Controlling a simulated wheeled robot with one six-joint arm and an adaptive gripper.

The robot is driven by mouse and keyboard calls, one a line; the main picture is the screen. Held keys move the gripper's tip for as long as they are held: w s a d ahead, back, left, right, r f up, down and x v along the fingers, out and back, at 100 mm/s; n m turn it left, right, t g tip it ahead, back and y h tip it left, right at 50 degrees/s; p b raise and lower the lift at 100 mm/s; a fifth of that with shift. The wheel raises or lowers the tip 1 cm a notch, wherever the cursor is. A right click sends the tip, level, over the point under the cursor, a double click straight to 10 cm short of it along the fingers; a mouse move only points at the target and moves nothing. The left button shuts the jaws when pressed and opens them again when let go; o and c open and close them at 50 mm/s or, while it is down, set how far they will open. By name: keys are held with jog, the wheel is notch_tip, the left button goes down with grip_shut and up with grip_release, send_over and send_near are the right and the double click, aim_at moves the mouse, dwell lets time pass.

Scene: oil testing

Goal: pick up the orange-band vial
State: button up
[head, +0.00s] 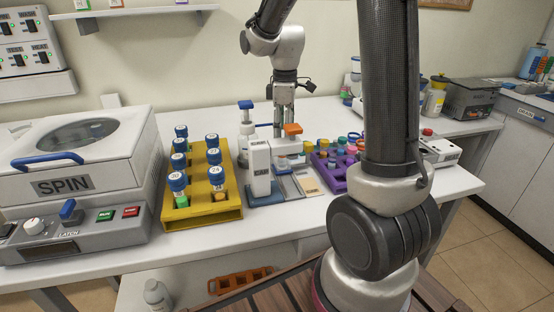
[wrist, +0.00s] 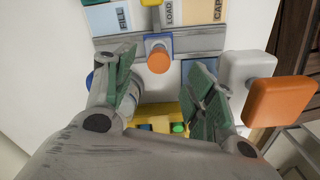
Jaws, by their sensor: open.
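Several vials with blue numbered caps stand upright in a yellow rack (head: 233,211) in the head view. The front right vial, numbered 24 (head: 214,172), shows an amber-orange patch low on it; I cannot be sure this is the orange band. My gripper (head: 284,128) points down over the bench equipment to the right of the rack, away from these vials. In the wrist view my gripper (wrist: 165,78) is open. An orange round-ended piece (wrist: 158,59) with blue around it shows beyond the gap between the fingers; I cannot tell what it is.
An orange block (head: 293,129) on a white device is close to my fingers; it also shows in the wrist view (wrist: 280,101). A white centrifuge (head: 62,187) stands left of the rack. A purple rack (head: 330,173) stands to the right. A wall shelf (head: 130,17) hangs above.

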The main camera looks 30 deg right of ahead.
jog(key=f, duration=0.6)
jog(key=shift+w+a+f, duration=0.2)
jog(key=shift+f, duration=0.2)
jog(key=c, duration=1.1)
